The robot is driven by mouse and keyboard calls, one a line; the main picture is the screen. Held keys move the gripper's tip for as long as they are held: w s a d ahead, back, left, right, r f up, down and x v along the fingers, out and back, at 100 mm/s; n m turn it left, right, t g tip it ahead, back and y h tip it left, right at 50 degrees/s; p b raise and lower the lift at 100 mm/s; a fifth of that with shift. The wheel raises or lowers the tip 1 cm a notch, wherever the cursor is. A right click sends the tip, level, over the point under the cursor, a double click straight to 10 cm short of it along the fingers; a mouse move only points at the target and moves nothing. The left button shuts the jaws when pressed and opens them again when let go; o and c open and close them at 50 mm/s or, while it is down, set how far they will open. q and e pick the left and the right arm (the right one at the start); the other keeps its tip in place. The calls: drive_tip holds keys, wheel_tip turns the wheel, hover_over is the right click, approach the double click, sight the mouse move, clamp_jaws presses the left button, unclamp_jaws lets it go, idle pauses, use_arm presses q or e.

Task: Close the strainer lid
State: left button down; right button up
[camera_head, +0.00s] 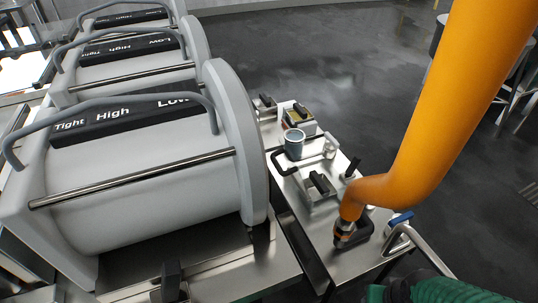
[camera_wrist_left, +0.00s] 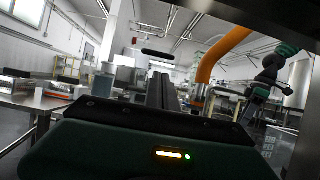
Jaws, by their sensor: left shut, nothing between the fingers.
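Three grey drum-shaped units stand in a row at the left of the head view. The nearest drum (camera_head: 140,180) has a curved cover, a bent grey handle (camera_head: 110,103) and a black strip marked Tight, High, Low. No part is labelled as the strainer lid, and I cannot tell which part it is. My left gripper (camera_wrist_left: 164,92) shows in the left wrist view as dark closed fingers beyond its dark green body, with nothing held. It touches no drum that I can see. My right gripper is not in view.
An orange pipe (camera_head: 440,110) comes down at the right onto a steel bench (camera_head: 360,262). A grey-blue cup (camera_head: 294,145) and black-handled fittings stand on that bench.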

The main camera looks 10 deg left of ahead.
use_arm(q)
drive_tip(key=p, duration=0.1)
approach(288, 173)
drive_tip(key=w+d+r, duration=0.1)
drive_tip(key=w+r, duration=0.1)
drive_tip(key=w, duration=0.4)
drive_tip(key=shift+s+d+f, duration=0.1)
drive_tip(key=shift+f, duration=0.1)
